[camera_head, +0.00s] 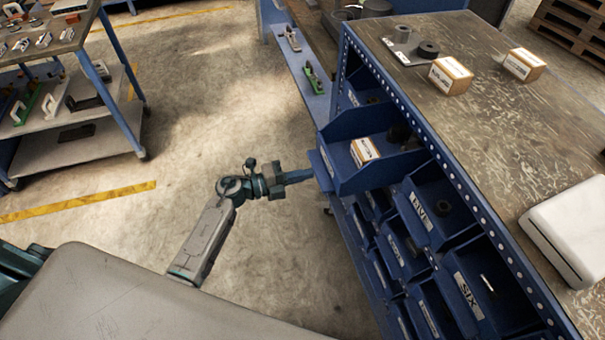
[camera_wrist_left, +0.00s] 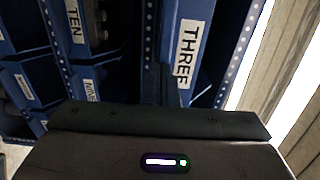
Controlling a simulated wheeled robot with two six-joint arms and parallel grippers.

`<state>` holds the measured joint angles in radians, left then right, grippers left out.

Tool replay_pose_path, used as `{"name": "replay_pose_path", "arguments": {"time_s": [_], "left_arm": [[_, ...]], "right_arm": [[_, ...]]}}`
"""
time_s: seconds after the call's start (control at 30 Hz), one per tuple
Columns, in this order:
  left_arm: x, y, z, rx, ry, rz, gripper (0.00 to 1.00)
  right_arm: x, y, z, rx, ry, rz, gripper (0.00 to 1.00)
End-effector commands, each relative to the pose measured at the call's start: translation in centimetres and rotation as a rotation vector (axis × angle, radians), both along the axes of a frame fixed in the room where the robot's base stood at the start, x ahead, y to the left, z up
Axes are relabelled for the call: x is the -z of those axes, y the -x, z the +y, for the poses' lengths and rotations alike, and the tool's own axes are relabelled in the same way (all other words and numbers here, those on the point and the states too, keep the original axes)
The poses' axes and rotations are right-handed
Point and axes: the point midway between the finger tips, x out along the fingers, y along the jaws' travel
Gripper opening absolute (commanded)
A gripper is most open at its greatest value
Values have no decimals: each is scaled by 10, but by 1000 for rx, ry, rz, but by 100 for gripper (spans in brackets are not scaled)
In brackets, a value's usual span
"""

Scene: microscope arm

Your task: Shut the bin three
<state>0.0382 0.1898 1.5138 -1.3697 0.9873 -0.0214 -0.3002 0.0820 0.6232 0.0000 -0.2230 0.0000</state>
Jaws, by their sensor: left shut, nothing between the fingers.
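Bin three is a blue drawer bin (camera_head: 352,183) that sticks out from the upper part of the blue rack in the head view. It holds a small labelled cardboard box (camera_head: 364,151) and a dark round part (camera_head: 400,133). Its front with the white "THREE" label shows in the left wrist view (camera_wrist_left: 188,50). My left gripper (camera_head: 308,176) is shut and empty, with its tip at the front of the bin. I cannot tell whether it touches. My right gripper is not in view.
Other labelled bins, such as "FIVE" (camera_head: 421,208) and "SIX" (camera_head: 468,293), sit below in the rack. The worn rack top (camera_head: 490,120) carries boxes and a white case (camera_head: 572,232). A shelf cart (camera_head: 75,150) stands at left. The floor between is clear.

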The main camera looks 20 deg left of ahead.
Motion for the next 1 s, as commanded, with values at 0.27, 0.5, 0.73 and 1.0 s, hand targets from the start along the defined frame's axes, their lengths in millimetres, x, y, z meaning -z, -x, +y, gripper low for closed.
{"name": "replay_pose_path", "arguments": {"time_s": [0.27,0.5,0.73,1.0], "left_arm": [[-1,-17,-25,0,5,-2,0],[-1,-47,-70,1,5,-1,0],[0,-74,-109,1,4,0,0],[0,-91,-135,1,1,-1,0]], "right_arm": [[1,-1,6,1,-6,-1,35],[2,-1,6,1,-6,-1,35],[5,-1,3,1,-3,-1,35],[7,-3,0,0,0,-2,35]]}}
